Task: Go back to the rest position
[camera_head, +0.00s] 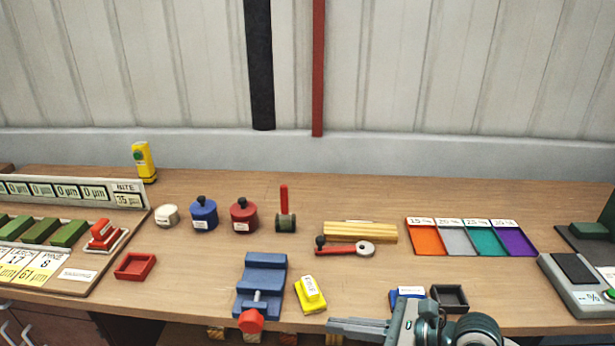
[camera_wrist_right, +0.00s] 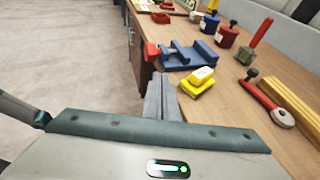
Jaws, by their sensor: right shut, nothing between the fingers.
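My right gripper (camera_head: 362,326) is at the front edge of the workbench in the head view, its fingers pointing left. In the right wrist view the gripper (camera_wrist_right: 161,98) has its fingers together, with nothing held between them. A yellow block with a white label (camera_head: 310,294) lies on the bench just beyond and left of the fingertips, apart from them. The blue vise (camera_head: 262,278) with a red knob stands further left. My left gripper is not in view.
The wooden workbench (camera_head: 190,275) holds blue (camera_head: 204,215) and red (camera_head: 244,216) pots, a red-handled wrench (camera_head: 345,249), wooden bars (camera_head: 360,231), coloured trays (camera_head: 470,238) and a dark small tray (camera_head: 450,298). A grey device (camera_head: 580,285) stands at right. Open floor (camera_wrist_right: 60,60) lies beside the bench.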

